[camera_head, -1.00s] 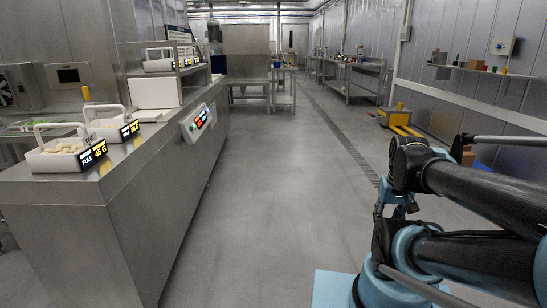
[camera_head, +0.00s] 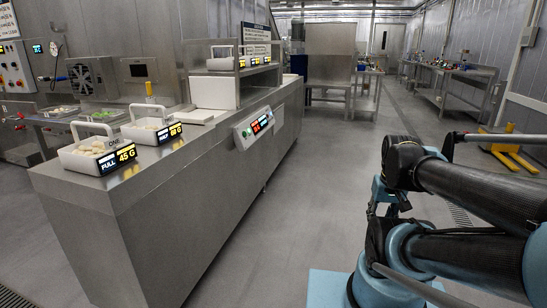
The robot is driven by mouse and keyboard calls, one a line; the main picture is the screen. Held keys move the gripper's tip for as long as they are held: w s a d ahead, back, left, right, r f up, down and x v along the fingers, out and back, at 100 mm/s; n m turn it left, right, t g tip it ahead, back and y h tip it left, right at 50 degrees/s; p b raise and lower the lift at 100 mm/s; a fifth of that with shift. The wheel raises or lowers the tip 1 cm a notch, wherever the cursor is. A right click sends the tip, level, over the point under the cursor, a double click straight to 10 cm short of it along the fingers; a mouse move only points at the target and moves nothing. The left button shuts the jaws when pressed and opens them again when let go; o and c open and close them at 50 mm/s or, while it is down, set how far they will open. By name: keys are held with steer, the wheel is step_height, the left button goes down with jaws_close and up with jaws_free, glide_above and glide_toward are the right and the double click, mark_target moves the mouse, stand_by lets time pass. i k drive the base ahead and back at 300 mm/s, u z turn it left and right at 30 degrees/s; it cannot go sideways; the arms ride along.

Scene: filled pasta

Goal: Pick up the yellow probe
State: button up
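A small upright yellow object (camera_head: 150,91) stands behind the white baskets at the steel counter's far left edge. It may be the yellow probe, but it is too small to tell. My arm, with dark tubes and blue joints, fills the lower right of the head view. My gripper cannot be made out in this view.
A long steel counter (camera_head: 215,165) carries a white basket of pasta (camera_head: 72,160) with a "FULL 45 G" display and a second white basket (camera_head: 140,135). Open grey floor (camera_head: 275,230) lies right of it. A yellow pallet truck (camera_head: 512,152) stands at far right. Steel tables stand at the back.

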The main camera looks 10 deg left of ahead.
mark_target(148, 84)
steer(key=u, duration=0.55)
steer(key=i, duration=0.85)
steer(key=u, duration=1)
steer(key=i, duration=0.55)
steer(key=u, duration=0.2)
